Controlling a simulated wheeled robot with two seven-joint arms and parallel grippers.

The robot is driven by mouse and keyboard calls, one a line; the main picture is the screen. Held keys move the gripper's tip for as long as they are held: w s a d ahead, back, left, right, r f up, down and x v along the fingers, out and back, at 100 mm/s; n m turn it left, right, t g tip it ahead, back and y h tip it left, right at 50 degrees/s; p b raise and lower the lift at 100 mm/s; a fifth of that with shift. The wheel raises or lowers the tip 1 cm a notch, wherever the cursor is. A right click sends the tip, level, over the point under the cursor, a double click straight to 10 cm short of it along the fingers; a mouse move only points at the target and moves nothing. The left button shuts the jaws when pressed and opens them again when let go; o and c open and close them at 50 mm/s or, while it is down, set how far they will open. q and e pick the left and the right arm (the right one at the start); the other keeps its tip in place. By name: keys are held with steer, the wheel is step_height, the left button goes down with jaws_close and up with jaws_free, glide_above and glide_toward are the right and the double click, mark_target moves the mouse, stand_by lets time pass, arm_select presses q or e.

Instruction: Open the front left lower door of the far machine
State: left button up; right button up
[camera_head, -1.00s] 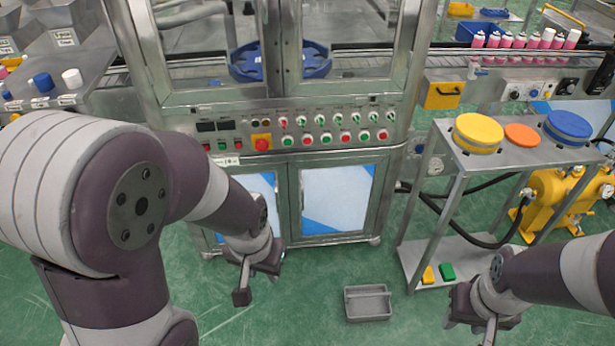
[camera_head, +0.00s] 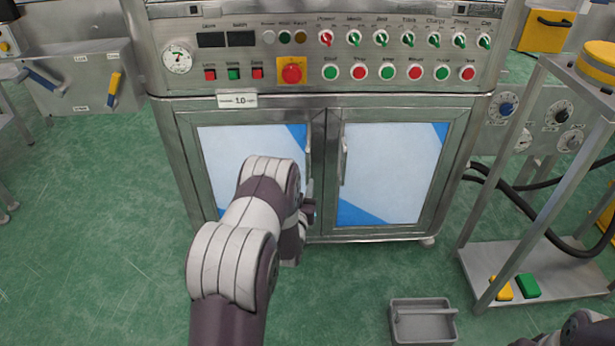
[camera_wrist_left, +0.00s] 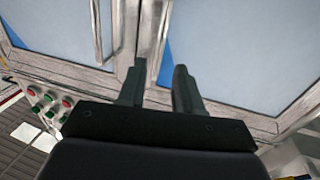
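The far machine's front left lower door (camera_head: 235,150) has a metal frame with a white and blue pane and looks shut. Its upright handle (camera_head: 309,150) is at the door's right edge, near the middle post. My left gripper (camera_head: 308,205) is at the lower part of this handle, partly hidden by my arm. In the left wrist view the two fingers (camera_wrist_left: 157,75) are apart, with a metal handle (camera_wrist_left: 160,35) seemingly between them; contact cannot be told. The right lower door (camera_head: 390,170) is shut, with its own handle (camera_head: 343,160). Only a bit of my right arm shows at the bottom right.
The control panel (camera_head: 350,50), with switches and a red emergency button (camera_head: 291,70), is above the doors. A grey tray (camera_head: 423,322) lies on the floor. A metal stand (camera_head: 540,265) is at the right. The green floor left of the machine is clear.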

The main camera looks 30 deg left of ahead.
mark_target(307, 168)
arm_select(q)
steer(key=b+x, duration=0.3)
steer(key=x, duration=0.5)
steer(key=shift+w+a+f, duration=0.1)
steer(key=shift+w+f, duration=0.1)
steer(key=shift+w, duration=0.25)
steer(key=shift+r, duration=0.1)
jaws_close()
